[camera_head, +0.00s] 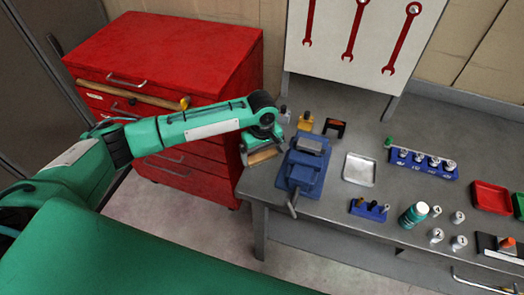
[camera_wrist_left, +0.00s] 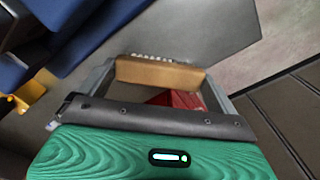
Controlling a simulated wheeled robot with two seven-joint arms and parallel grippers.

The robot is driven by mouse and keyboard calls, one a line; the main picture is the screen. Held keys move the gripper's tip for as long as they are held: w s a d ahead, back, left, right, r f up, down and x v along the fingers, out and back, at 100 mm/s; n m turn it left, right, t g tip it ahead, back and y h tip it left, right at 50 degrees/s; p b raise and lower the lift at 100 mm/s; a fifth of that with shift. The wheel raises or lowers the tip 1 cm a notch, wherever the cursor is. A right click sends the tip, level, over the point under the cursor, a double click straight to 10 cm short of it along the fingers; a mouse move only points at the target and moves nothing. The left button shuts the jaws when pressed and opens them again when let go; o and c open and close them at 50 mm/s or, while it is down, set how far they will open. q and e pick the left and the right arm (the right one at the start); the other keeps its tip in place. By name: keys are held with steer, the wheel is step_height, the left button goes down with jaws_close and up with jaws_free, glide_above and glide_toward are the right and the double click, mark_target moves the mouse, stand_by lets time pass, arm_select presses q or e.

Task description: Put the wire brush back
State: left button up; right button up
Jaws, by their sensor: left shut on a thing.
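The wire brush (camera_head: 265,155) has a light wooden back. My left gripper (camera_head: 258,147) is shut on it, over the left end of the grey workbench, just left of the blue vise. In the left wrist view the brush (camera_wrist_left: 160,73) lies crosswise between the two grey fingers of my gripper (camera_wrist_left: 158,82), with a row of pale bristles along its far edge. The head view cannot show clearly whether the brush touches the bench. My right gripper is not in view.
The blue vise (camera_head: 303,168) stands close right of my gripper. A yellow object (camera_head: 305,121) and a dark holder (camera_head: 334,127) are behind it. The red cabinet (camera_head: 165,50) stands left.

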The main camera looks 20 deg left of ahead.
mark_target(262, 155)
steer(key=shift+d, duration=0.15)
arm_select(q)
steer(key=o, duration=0.6)
steer(key=shift+f, duration=0.1)
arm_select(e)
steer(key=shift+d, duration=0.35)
arm_select(q)
steer(key=shift+r+b, duration=1.25)
steer(key=shift+r, duration=4.95)
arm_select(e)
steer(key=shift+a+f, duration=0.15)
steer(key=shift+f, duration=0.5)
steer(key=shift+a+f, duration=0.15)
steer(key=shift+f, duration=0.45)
arm_select(q)
steer(key=shift+f, duration=0.1)
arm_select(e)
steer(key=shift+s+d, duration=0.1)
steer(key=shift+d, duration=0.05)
